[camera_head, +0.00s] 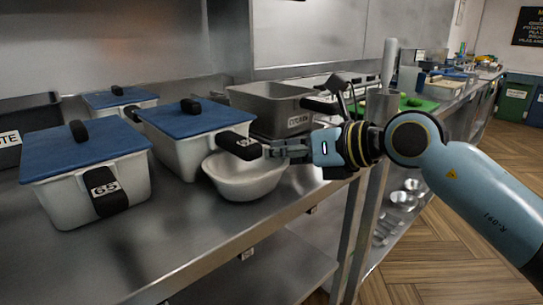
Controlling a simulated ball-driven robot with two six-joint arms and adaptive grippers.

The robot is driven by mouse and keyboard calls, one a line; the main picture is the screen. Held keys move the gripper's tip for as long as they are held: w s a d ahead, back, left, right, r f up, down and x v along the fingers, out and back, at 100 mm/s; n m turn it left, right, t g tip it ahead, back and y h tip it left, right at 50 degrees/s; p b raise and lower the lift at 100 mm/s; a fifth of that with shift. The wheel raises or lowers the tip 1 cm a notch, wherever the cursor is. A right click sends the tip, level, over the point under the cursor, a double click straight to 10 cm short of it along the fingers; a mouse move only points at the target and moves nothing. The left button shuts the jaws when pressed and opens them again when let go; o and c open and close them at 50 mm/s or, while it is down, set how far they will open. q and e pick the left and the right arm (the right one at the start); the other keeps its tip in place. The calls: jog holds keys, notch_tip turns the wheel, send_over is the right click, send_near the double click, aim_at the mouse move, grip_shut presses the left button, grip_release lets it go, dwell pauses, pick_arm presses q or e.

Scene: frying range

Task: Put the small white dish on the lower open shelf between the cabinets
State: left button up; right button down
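The small white dish (245,184) is a round white bowl at the front of the steel counter, in front of the lidded containers. My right gripper (272,150) comes in from the right, its grey fingers at the dish's upper right rim. Whether the fingers are shut on the rim or only beside it is too small to tell. I cannot tell whether the dish rests on the counter or is slightly raised. The lower open shelf (262,272) shows below the counter's front edge; its bare steel surface is partly visible. My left gripper is out of view.
White containers with blue lids (88,155) (193,120) and black handles stand behind and left of the dish. A grey steel pan (272,100) is behind it. A steel post (350,235) stands right of the shelf. Small metal bowls (403,199) sit on another shelf beyond.

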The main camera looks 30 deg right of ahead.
jog(key=shift+w+a, duration=0.6)
jog(key=shift+w, duration=0.35)
jog(key=shift+s+d+f, duration=0.1)
jog(key=shift+s+d, duration=0.05)
jog(key=shift+f, duration=0.15)
jog(key=c, duration=1.5)
grip_release()
